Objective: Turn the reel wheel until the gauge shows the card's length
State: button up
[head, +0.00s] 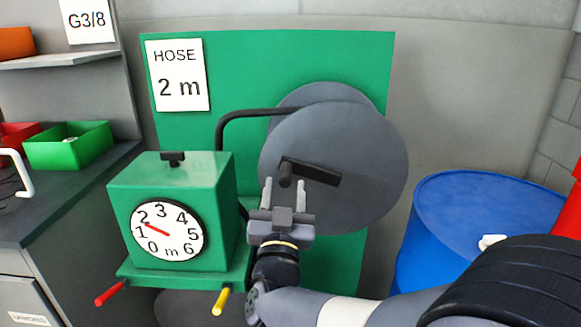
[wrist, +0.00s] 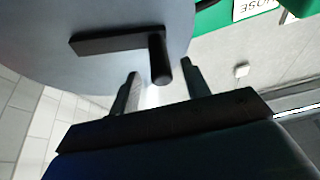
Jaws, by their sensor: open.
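The reel wheel (head: 350,205) is a large grey disc in front of a green panel. Its dark crank bar (head: 318,175) carries a peg handle (head: 286,174). My gripper (head: 284,183) is open, and the handle lines up between its fingers. In the wrist view the handle (wrist: 160,62) also appears between the two fingertips (wrist: 160,72), touching neither; I cannot tell how deep it sits. The gauge (head: 167,245) on the green box has a red needle between 1 and 2, nearer 2. The white card (head: 180,98) reads "HOSE 2 m".
A blue drum (head: 450,210) stands at right, beside my arm. The green box (head: 170,180) with red (head: 110,294) and yellow (head: 221,301) handles is left of my gripper. A bench with green (head: 70,150) and red bins is further left.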

aim_at(286, 164)
jog(key=shift+x, duration=2.8)
jog(key=shift+c, duration=0.5)
grip_shut()
